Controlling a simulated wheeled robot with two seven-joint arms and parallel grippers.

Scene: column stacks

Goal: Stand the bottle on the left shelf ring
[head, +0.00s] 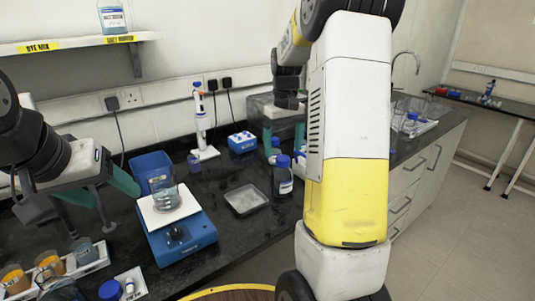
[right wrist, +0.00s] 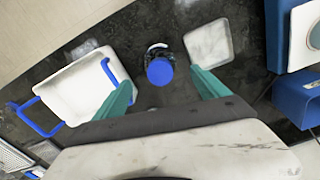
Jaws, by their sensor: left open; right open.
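A dark bottle with a blue cap and white label (head: 283,180) stands upright on the black bench. My right gripper (head: 283,150) is open close to it; in the right wrist view its blue cap (right wrist: 160,71) shows between the spread teal fingers (right wrist: 160,80), and I cannot tell whether they touch it. Another bottle with blue liquid (head: 112,18) stands on the white wall shelf (head: 75,44), above the right yellow label. The shelf's left part, above the "DYE MIX" label (head: 39,47), looks empty; no ring is discernible. My left gripper (head: 123,208) is open and empty at the left.
A beaker (head: 163,190) stands on a blue-and-white balance (head: 180,235) between the arms. A shallow grey dish (head: 246,200) lies left of the dark bottle. A pipette stand (head: 202,125) and blue rack (head: 242,142) are behind. A white tray with blue handles (right wrist: 75,90) lies beside the right gripper.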

